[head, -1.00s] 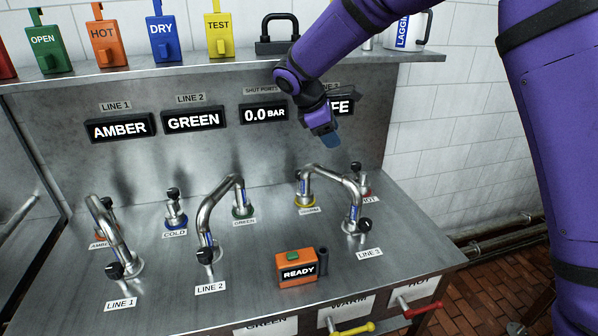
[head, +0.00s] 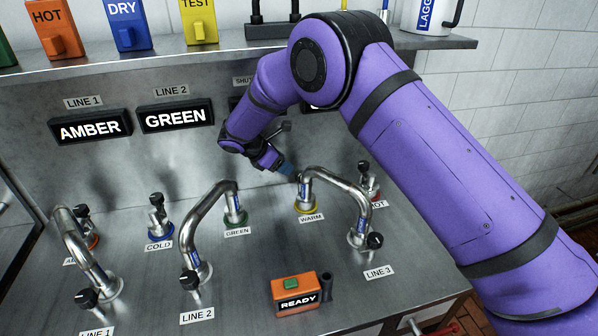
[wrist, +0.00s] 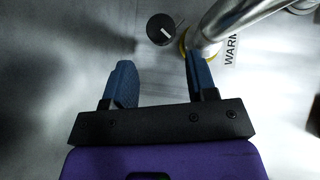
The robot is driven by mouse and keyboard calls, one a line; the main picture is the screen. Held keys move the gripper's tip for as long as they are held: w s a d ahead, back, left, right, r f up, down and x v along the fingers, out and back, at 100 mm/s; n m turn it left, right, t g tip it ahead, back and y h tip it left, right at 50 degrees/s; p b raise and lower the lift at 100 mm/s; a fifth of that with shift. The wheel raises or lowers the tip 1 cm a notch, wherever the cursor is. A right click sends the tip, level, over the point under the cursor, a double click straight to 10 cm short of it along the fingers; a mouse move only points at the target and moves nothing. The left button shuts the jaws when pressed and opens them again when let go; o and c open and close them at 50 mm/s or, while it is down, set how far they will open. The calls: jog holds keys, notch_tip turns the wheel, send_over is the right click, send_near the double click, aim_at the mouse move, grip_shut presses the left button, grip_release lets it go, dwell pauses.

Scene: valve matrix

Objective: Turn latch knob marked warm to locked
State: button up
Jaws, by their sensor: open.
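The WARM port has a yellow ring (head: 309,208) and a label reading WARM (head: 311,218); a curved steel pipe (head: 335,178) rises from it. In the wrist view, the black latch knob (wrist: 160,29) with a white pointer line sits beside the yellow ring (wrist: 183,43). My gripper (wrist: 163,75) is open, its two blue fingers spread, with the knob ahead of the gap and not between the fingers. The right finger is close to the pipe base. In the head view my gripper (head: 285,168) is just behind and left of the WARM port; the knob is mostly hidden there.
The GREEN port (head: 236,217) with its LINE 2 pipe (head: 200,220) stands left, and the HOT port (head: 373,195) right. An orange READY box (head: 297,293) sits in front. A shelf (head: 100,70) with coloured tags runs above. The bench is clear between READY and WARM.

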aim_at(300, 174)
jog(key=x, duration=0.8)
jog(key=shift+d+f, duration=0.1)
jog(key=shift+c, duration=0.4)
